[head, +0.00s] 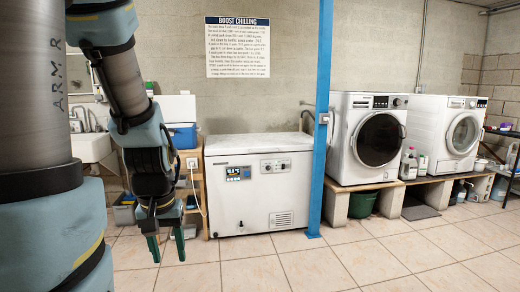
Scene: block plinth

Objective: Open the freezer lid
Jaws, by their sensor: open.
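The white chest freezer (262,190) stands on the tiled floor against the back wall, with a display and a control panel on its front. Its lid (258,143) is shut and lies flat on top. My gripper (167,250) hangs to the left of the freezer and nearer to me, pointing down. It sits low, well below the lid, and does not touch the freezer. Its two green fingers are apart with nothing seen between them.
A blue post (321,120) stands at the freezer's right front corner. Two washing machines (367,140) stand on a block plinth (334,200) to the right. A sink (91,147) and a blue and white cooler (181,134) are at left. The tiled floor in front is clear.

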